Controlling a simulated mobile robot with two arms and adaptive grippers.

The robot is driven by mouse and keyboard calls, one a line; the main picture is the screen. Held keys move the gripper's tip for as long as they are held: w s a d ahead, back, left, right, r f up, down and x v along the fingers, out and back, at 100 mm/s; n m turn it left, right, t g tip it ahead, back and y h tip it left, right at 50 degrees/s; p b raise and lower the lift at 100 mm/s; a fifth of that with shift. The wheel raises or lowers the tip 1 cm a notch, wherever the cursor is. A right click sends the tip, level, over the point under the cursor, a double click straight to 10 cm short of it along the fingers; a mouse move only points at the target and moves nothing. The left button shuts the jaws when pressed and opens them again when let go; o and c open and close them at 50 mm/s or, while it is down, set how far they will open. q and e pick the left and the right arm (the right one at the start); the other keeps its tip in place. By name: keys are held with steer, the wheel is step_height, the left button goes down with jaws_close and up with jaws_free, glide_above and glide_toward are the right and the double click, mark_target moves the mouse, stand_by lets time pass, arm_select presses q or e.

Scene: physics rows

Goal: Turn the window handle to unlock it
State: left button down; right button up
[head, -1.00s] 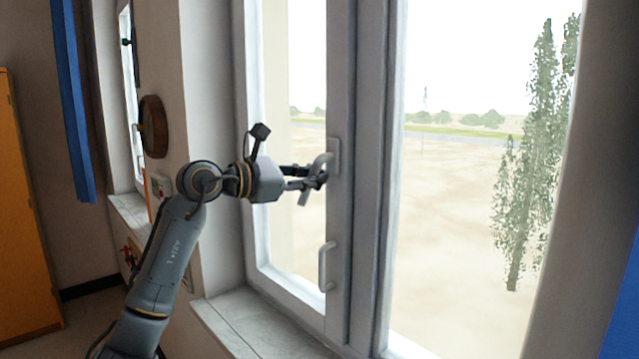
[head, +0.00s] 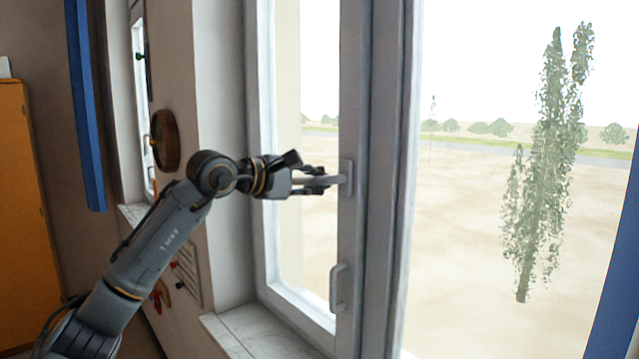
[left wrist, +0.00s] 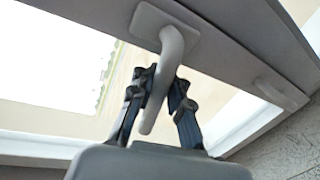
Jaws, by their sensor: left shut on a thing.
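The window handle (head: 330,181) is a light grey lever on a plate on the white sash frame. In the head view it points sideways to the left, about level. My left gripper (head: 318,181) is around the lever and shut on it. In the left wrist view the handle (left wrist: 172,62) runs from its plate down between the two dark fingers of the gripper (left wrist: 160,92). The window sash (head: 349,240) stands in its frame, and I see no gap. My right gripper is not in view.
A fixed pull handle (head: 337,288) is lower on the same sash. A marble sill (head: 232,335) runs below the window. A round brown object (head: 165,141) hangs on the wall at left, near a blue strip (head: 86,110) and an orange cabinet (head: 22,200).

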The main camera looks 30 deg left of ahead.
arm_select(q)
steer(key=shift+r+m, duration=0.5)
steer(key=shift+m, duration=0.3)
steer(key=c, duration=1.3)
jaws_free()
steer(key=shift+s, duration=0.1)
steer(key=shift+v, duration=6.05)
steer(key=shift+d, duration=0.2)
